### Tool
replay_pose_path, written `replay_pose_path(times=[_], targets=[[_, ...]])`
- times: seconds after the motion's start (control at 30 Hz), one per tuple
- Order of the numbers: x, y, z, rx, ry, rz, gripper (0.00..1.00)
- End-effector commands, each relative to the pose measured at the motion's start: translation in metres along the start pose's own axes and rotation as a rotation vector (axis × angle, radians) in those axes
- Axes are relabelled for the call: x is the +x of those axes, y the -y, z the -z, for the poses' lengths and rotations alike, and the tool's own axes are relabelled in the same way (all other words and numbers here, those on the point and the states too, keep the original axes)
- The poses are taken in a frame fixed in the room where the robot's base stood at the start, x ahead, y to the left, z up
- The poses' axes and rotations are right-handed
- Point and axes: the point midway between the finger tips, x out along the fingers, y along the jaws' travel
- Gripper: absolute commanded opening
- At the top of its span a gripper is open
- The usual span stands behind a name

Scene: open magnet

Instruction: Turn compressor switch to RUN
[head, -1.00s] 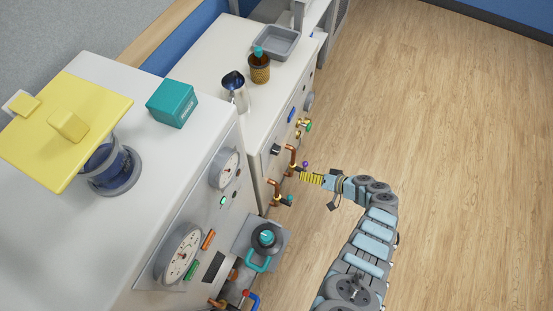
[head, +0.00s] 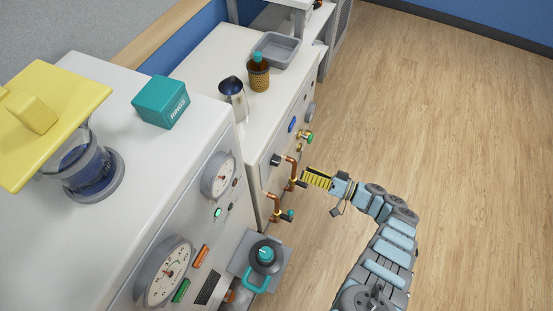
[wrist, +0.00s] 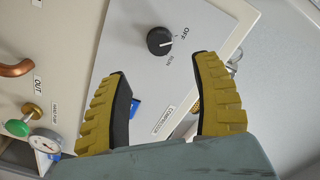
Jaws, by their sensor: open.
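The compressor switch is a black round knob (wrist: 160,41) on a light grey panel (wrist: 118,52), with OFF and RUN printed beside it and a COMPRESSOR label (wrist: 163,120) lower down. A short white mark shows at the knob's edge, on the side of the OFF and RUN lettering; I cannot tell its exact setting. A black knob that looks like it shows on the far cabinet's front in the head view (head: 276,160). My gripper (wrist: 160,75) is open and empty, its yellow ribbed fingers apart and the knob seen beyond their tips, untouched.
Copper pipes (head: 273,199) and a green-handled valve (head: 306,136) stick out of the cabinet front near my gripper. A gauge (wrist: 45,143) and green knob (wrist: 17,128) show at the wrist view's left. The wooden floor (head: 450,120) is clear.

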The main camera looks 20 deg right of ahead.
Motion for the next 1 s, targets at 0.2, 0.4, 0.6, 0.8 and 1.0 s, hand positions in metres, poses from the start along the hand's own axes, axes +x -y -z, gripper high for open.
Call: replay_pose_path(times=[0.2,0.4,0.6,0.8,1.0], targets=[[0.041,0.001,0.001,0.003,0.001,0.001,0.65],[0.073,0.000,0.001,0.001,0.000,0.002,0.65],[0.096,-0.001,0.001,0.000,-0.001,0.000,0.65],[0.109,-0.001,0.000,0.001,0.000,0.000,0.65],[0.111,-0.001,0.000,0.001,0.001,0.000,0.65]])
